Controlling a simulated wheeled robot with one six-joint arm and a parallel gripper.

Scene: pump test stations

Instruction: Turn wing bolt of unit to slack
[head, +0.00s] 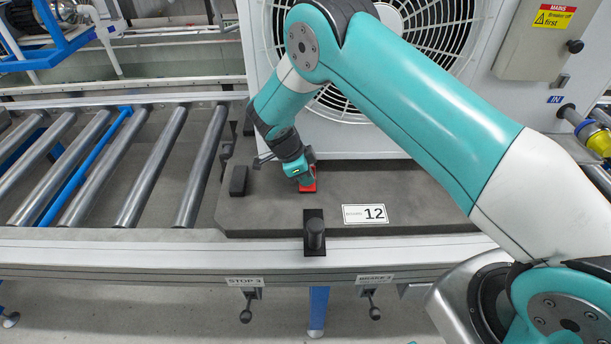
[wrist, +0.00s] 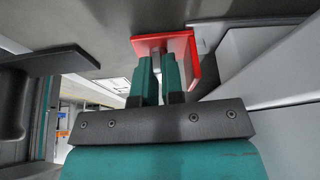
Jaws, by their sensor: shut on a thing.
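The unit (head: 350,134) is a large white housing with round fan grilles, standing on a dark grey pallet (head: 265,212) labelled 12. A red bracket-shaped part (head: 308,187) sits on the pallet at the unit's front left foot. It also shows in the wrist view (wrist: 190,52), with my fingers reaching up to it. My gripper (head: 301,178) is shut at this part, with its two green fingers (wrist: 160,78) close together. The wing bolt itself is mostly hidden by the fingers, so I cannot tell which way its wings point.
A black post (head: 315,234) stands at the pallet's front edge, and a black block (head: 238,181) is left of my gripper. A roller conveyor (head: 125,165) runs to the left. Two small levers (head: 246,312) hang below the front rail. A yellow connector (head: 598,139) is at right.

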